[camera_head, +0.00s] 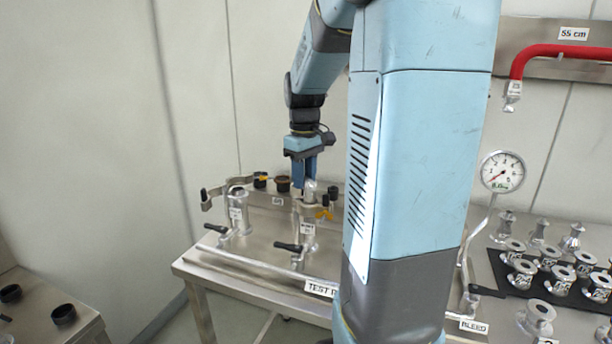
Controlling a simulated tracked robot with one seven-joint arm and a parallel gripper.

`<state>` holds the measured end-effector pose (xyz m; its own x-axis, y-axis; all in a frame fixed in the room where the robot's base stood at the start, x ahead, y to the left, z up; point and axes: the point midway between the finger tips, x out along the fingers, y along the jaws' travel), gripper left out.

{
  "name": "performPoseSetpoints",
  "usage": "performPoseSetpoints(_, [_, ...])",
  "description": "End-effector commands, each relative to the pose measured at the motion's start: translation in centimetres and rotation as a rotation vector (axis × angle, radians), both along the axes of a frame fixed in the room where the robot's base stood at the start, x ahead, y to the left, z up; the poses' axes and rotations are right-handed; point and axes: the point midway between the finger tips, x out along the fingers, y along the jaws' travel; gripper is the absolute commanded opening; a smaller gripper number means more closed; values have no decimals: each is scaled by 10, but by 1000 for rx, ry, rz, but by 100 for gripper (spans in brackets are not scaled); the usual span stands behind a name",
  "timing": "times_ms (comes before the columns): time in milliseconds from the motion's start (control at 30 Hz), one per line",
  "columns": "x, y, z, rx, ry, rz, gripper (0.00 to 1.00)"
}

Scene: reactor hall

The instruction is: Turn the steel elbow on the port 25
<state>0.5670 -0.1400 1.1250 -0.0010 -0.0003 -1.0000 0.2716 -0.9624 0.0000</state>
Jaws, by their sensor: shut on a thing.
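My gripper (308,178) points straight down over the test bench, at the end of my blue arm. Its jaws are shut on the steel elbow (309,190), a small shiny fitting at the top of the middle port (307,215). The fingers hide part of the elbow, so its exact heading cannot be told. The port carries a small white label too small to read surely. An orange-tabbed clamp (324,213) sits beside the elbow at the port's top.
Another steel port (238,212) with an open clamp stands to the left. Black-handled valves (289,247) line the bench (255,262) front. Dark caps (283,184) sit behind. My arm hides the bench's right part. A gauge (502,171) and several steel fittings (561,277) stand right.

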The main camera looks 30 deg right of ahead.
Motion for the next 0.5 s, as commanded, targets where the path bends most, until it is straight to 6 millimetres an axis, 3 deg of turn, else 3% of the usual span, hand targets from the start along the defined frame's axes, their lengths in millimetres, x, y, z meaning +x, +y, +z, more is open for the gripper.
performPoseSetpoints(200, [-1,3,0,0,0,145,12])
performPoseSetpoints(500, [-1,3,0,0,0,159,12])
